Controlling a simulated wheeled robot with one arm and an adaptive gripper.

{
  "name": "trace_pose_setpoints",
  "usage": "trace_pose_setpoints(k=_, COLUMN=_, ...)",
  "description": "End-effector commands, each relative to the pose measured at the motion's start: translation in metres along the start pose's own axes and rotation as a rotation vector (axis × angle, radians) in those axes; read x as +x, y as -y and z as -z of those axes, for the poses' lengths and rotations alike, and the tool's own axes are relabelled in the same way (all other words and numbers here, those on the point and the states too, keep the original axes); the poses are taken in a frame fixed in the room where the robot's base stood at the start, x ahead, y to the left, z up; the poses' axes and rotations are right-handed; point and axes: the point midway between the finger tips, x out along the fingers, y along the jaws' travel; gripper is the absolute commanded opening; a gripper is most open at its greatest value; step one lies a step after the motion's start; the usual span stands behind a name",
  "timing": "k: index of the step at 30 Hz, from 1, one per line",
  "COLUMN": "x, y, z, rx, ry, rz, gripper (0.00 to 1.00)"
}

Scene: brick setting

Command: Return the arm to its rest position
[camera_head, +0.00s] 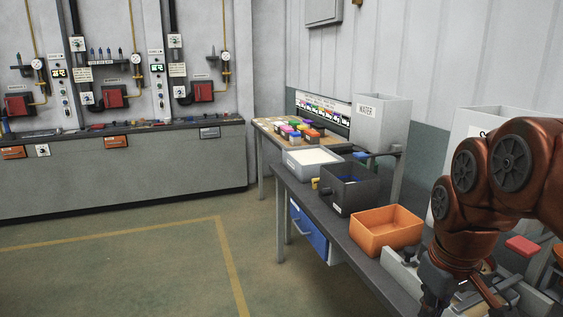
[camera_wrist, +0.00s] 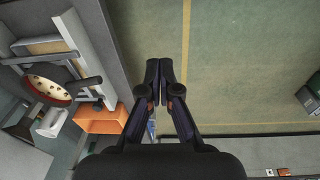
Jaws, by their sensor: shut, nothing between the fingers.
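My arm (camera_head: 500,175) is copper-coloured and bent at the right of the head view. Its wrist hangs down in front of the bench. My gripper is at the bottom right of the head view, where its fingertips are hard to make out. In the wrist view my gripper (camera_wrist: 160,68) has its dark fingertips together, with nothing between them. It points out over the open floor, and the orange bin shows to the left of the fingers.
The orange bin also shows in the wrist view (camera_wrist: 100,119). Green floor (camera_head: 120,275) with yellow lines is clear at left.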

Motion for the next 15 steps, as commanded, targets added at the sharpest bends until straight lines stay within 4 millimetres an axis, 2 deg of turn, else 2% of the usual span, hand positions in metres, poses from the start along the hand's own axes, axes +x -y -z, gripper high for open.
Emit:
trace_pose_setpoints(k=1, x=0.007, y=0.016, z=-0.011, rx=0.01, ry=0.027, rz=0.014, gripper=0.0)
trace_pose_setpoints(k=3, x=0.02, y=0.035, z=-0.026, rx=0.038, ry=0.062, rz=0.027, gripper=0.0)
trace_pose_setpoints(k=9, x=0.054, y=0.082, z=-0.075, rx=0.128, ry=0.162, rz=0.056, gripper=0.0)
trace_pose_setpoints(k=15, x=0.077, y=0.108, z=-0.116, rx=0.209, ry=0.235, rz=0.061, gripper=0.0)
